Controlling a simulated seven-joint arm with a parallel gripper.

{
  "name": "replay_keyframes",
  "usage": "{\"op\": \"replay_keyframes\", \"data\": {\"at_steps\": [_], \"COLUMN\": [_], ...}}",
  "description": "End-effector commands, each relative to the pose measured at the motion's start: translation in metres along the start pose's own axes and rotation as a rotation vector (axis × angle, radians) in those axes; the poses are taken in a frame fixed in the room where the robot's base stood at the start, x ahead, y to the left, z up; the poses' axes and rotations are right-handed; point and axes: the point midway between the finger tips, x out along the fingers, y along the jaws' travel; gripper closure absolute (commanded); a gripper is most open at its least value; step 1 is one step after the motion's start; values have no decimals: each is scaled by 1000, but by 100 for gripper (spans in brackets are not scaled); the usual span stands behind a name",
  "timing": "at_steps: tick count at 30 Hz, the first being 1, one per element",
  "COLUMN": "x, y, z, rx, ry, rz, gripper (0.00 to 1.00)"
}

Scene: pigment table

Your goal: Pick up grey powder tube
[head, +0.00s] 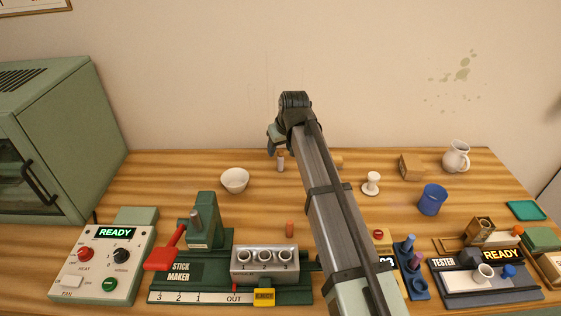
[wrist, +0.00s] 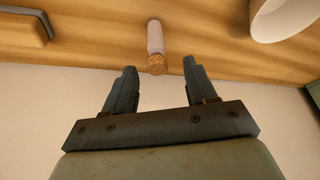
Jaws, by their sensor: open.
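The grey powder tube (head: 281,163) stands on the wooden table behind the stick maker, pale grey with a brown cork top. In the wrist view the tube (wrist: 155,38) shows its cork end toward me, between and just beyond the fingertips. My gripper (head: 272,146) is at the far side of the table, close to the tube's top. In the wrist view my gripper (wrist: 158,68) has its two dark fingers spread apart with nothing between them. Whether a finger touches the cork is not clear.
A white bowl (head: 235,180) stands left of the tube. The green stick maker (head: 205,245) and an orange piece (head: 290,228) are nearer. A white stand (head: 371,184), blue cup (head: 432,199) and white jug (head: 456,156) are to the right. The wall is close behind.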

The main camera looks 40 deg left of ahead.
Motion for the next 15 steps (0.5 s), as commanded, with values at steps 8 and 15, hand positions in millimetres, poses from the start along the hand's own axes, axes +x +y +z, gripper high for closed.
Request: {"op": "replay_keyframes", "data": {"at_steps": [8, 15], "x": [12, 43], "y": [1, 3], "z": [2, 5], "rx": [0, 0], "ry": [0, -1], "rz": [0, 0], "gripper": [44, 44]}}
